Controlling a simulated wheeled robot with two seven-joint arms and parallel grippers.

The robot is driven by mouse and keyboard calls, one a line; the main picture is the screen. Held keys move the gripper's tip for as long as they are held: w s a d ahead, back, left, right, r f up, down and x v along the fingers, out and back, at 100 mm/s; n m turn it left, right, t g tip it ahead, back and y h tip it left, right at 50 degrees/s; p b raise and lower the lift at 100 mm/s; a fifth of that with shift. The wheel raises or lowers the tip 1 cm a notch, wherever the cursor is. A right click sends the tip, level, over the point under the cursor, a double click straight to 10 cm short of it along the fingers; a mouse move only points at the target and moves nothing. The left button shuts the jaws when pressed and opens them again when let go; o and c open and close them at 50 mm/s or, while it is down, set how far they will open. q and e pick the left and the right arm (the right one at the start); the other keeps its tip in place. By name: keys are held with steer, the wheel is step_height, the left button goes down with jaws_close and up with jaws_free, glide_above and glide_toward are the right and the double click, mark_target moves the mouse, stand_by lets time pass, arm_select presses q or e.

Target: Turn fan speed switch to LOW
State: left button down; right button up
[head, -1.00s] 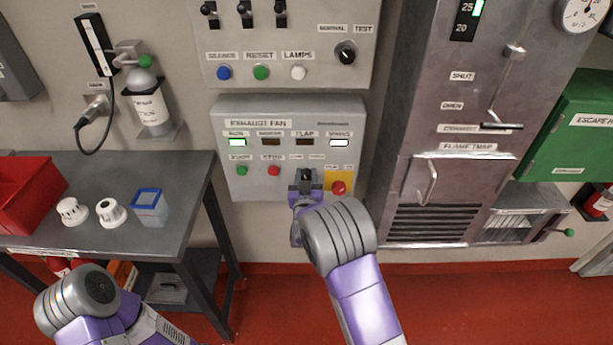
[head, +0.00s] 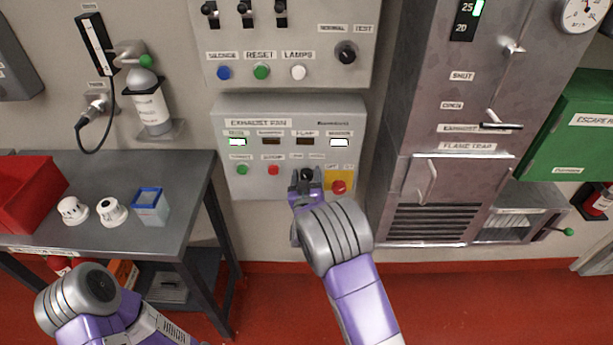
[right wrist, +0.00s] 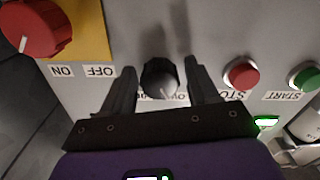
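The exhaust fan panel (head: 290,110) is a grey box on the wall. Its black fan speed knob (head: 307,175) is low on the panel, between the red stop button (head: 274,170) and the red knob (head: 338,187) on a yellow plate. My right gripper (head: 306,181) is at the knob. In the right wrist view the black knob (right wrist: 160,78) sits between the two open fingers (right wrist: 160,85), with a gap on each side. The label under it is partly hidden and I cannot read its setting. My left arm is low at the left; its gripper is out of view.
A table (head: 190,190) at the left holds a red bin (head: 25,195), white round parts and a blue-topped box (head: 149,207). The alarm panel (head: 290,45) is above. A metal cabinet (head: 400,150) stands close at the right.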

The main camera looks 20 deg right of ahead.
stand_by(0.3)
steer(key=p+v, duration=0.1)
steer(key=v, duration=0.6)
steer(key=shift+s, duration=0.3)
steer(key=shift+a, duration=0.1)
steer(key=s+f+g+y+p, duration=0.15)
steer(key=s+f+g, duration=0.3)
steer(key=f, duration=0.55)
steer(key=s+f+g+y+p, duration=0.1)
steer(key=s+f+g+y, duration=0.25)
steer(key=s+f, duration=0.45)
steer(key=s+a+f+m+g+y, duration=0.1)
steer(key=s+a+f+g+y, duration=0.1)
steer(key=s, duration=0.7)
steer(key=s+a+f+g+y+p, duration=0.1)
steer(key=s+a+f+g, duration=0.3)
steer(key=s, duration=0.5)
steer(key=f+g+y, duration=0.1)
steer(key=g, duration=0.1)
steer(key=shift+s+a+f+m+g, duration=0.3)
steer(key=shift+s+a+m+g, duration=0.05)
steer(key=shift+m+g, duration=0.05)
